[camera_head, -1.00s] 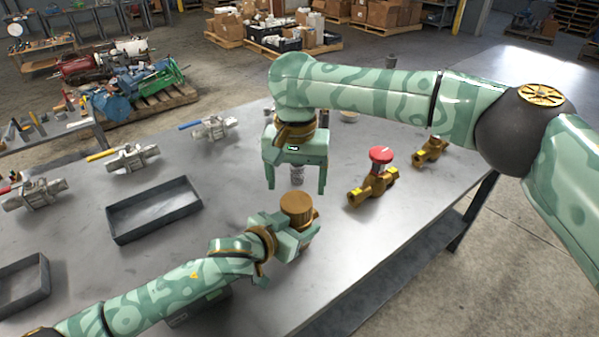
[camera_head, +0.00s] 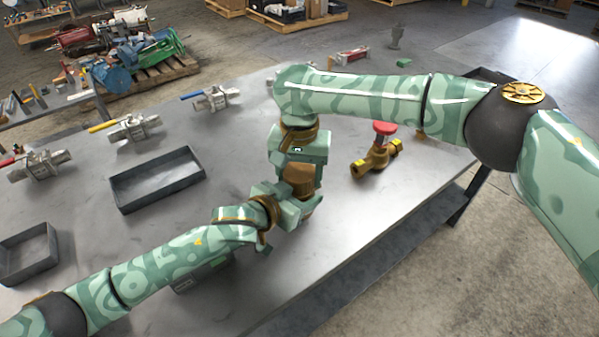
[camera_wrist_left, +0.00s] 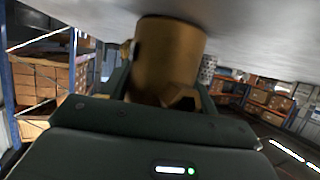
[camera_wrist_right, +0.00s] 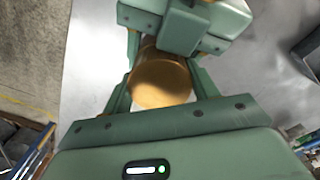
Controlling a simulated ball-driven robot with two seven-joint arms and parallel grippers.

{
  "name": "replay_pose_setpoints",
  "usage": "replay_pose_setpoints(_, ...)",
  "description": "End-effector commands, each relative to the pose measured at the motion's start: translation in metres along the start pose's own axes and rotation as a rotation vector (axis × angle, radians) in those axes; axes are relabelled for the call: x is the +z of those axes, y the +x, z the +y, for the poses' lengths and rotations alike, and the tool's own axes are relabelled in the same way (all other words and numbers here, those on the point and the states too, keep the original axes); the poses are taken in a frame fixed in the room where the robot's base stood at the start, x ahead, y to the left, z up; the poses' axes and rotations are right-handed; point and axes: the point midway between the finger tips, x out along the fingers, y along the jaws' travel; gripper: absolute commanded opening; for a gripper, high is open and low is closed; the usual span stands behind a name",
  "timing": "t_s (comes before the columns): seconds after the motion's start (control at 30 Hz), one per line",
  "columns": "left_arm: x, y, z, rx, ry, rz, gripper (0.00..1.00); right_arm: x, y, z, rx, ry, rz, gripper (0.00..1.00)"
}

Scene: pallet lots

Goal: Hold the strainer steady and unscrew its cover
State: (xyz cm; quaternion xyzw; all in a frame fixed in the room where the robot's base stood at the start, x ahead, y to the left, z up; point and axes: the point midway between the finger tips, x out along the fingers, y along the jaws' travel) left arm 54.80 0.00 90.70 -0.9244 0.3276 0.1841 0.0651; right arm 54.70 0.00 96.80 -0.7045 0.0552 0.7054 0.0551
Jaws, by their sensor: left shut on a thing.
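The strainer (camera_head: 299,182) is a brass-brown piece with a round cover, held above the table in the head view. My left gripper (camera_head: 285,205) is shut on it from the left. In the left wrist view the strainer (camera_wrist_left: 168,55) sits between the fingers. My right gripper (camera_head: 298,172) is above it, pointing down, with its fingers on either side of the cover. In the right wrist view the round brass cover (camera_wrist_right: 160,82) lies between the spread fingers, and they look open. My left gripper hides part of the strainer's body.
A brass valve with a red knob (camera_head: 376,155) stands to the right on the table. Two grey trays (camera_head: 157,180) (camera_head: 27,252) and several steel lever valves (camera_head: 133,128) lie to the left. The table's front right area is bare.

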Motion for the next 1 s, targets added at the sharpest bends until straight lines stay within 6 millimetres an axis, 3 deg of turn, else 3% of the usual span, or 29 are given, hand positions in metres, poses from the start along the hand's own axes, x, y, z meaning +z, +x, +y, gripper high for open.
replay_pose_setpoints(0.23,-0.0007,-0.0001,-0.0009,-0.002,0.0,0.001,0.0,0.0003,-0.0002,-0.0001,-0.002,-0.276,-0.002,0.32)
replay_pose_setpoints(0.5,-0.0007,-0.0001,-0.0011,-0.002,-0.001,0.001,0.0,-0.0002,-0.0004,0.0005,0.001,-0.297,0.0,0.32)
replay_pose_setpoints(0.53,-0.0007,-0.0001,-0.0011,-0.002,-0.001,0.001,0.0,-0.0003,-0.0004,0.0005,0.001,-0.297,0.0,0.67)
replay_pose_setpoints(0.6,-0.0006,-0.0001,-0.0011,-0.002,-0.001,0.001,0.0,-0.0002,-0.0005,0.0004,0.001,-0.297,0.0,0.81)
replay_pose_setpoints(1.0,-0.0009,0.0002,0.0009,0.002,0.0,0.002,0.0,0.0017,-0.0012,-0.0019,-0.005,-0.298,-0.003,0.81)
